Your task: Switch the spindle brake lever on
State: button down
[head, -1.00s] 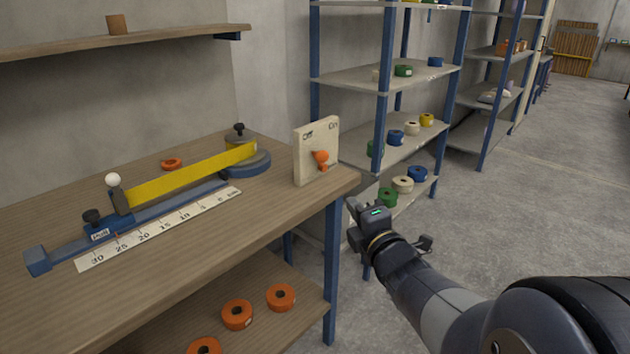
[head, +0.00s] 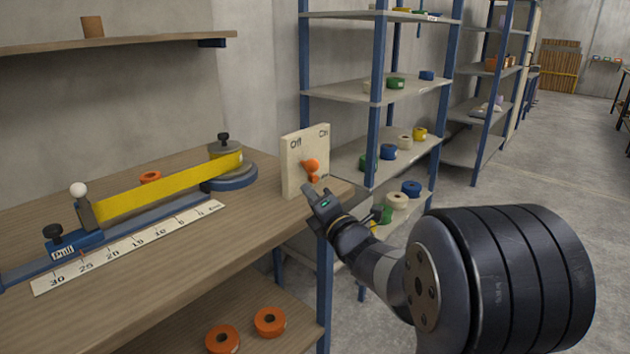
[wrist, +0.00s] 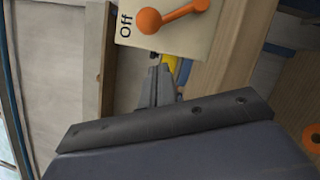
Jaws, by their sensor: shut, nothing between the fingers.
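The spindle brake lever (head: 312,166) is orange with a round knob, on an upright cream panel (head: 291,175) at the table's right end. The panel reads Off at upper left and On at upper right. In the wrist view the lever's knob (wrist: 149,20) sits beside the word Off, with its arm running away to the right; On is outside that view. My gripper (head: 308,191) is shut and empty, just below and in front of the lever in the head view. In the wrist view its fingers (wrist: 160,86) appear apart from the knob.
The wooden table (head: 150,262) carries a yellow tape strip (head: 165,188), a blue spindle base (head: 232,182), a ruler (head: 130,246) and an orange roll (head: 150,177). Orange rolls (head: 270,322) lie on the lower shelf. A blue-posted rack (head: 375,130) stands close behind the panel.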

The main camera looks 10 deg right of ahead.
aim_at(313, 164)
jog(key=shift+w+d+r+p, duration=0.1)
jog(key=shift+w+d+r, duration=0.2)
jog(key=shift+w, duration=0.25)
jog(key=shift+w+d+r+p, duration=0.1)
jog(key=shift+w+d+r, duration=0.15)
jog(key=shift+w, duration=0.3)
jog(key=shift+w+d+r+p, duration=0.1)
jog(key=shift+w+d+r, duration=0.2)
jog(key=shift+w, duration=0.25)
jog(key=shift+r, duration=0.15)
jog(key=shift+w+d+r+m+p, duration=0.1)
jog(key=shift+r+m+p, duration=0.05)
jog(key=shift+m+p, duration=0.35)
jog(key=p, duration=0.1)
jog(key=r+m+p, duration=0.1)
jog(key=shift+w+d+r+m+g+h+p, duration=0.25)
jog(key=shift+d+r+m+g+h+p, duration=0.05)
jog(key=shift+d+r+m+h+p, duration=0.1)
jog(key=w+d+r+m+g+p, duration=0.1)
jog(key=w+d+m+g+p, duration=0.2)
jog(key=p, duration=1.5)
jog(key=shift+w+d+r+m+g, duration=0.3)
jog(key=shift+w+d+m, duration=0.55)
jog(key=shift+d+m, duration=1.5)
jog(key=shift+a+f+m+p, duration=0.1)
jog(key=shift+a+m+p, duration=0.2)
jog(key=shift+a+m, duration=0.35)
